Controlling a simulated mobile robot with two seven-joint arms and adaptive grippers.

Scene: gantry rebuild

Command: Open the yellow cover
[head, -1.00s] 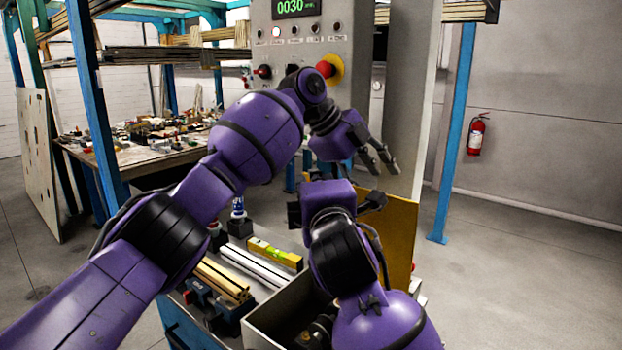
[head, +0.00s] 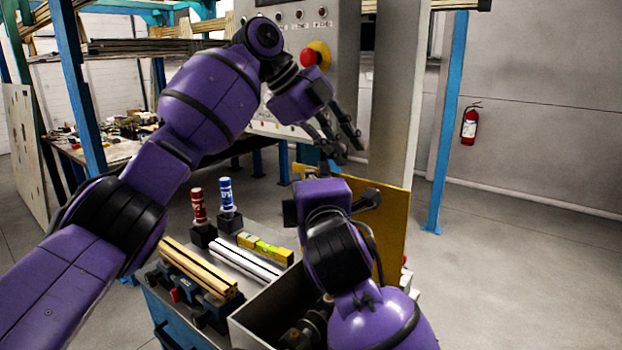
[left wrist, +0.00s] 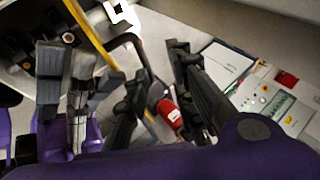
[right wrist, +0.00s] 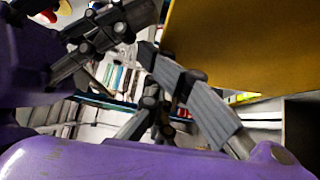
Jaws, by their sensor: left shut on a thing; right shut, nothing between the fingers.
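The yellow cover (head: 392,215) stands upright along the right side of the open grey box (head: 262,322). Its edge shows in the left wrist view (left wrist: 92,36), and its broad face in the right wrist view (right wrist: 245,45). My left gripper (head: 350,155) is at the cover's upper edge, fingers downward. In the left wrist view a black curved handle (left wrist: 143,58) runs between its fingers (left wrist: 155,75), beside the yellow edge. The grip contact is unclear. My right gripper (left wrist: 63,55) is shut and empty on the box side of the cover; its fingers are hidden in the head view.
A control panel with a red emergency button (head: 315,54) rises behind. Floor on the right is free.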

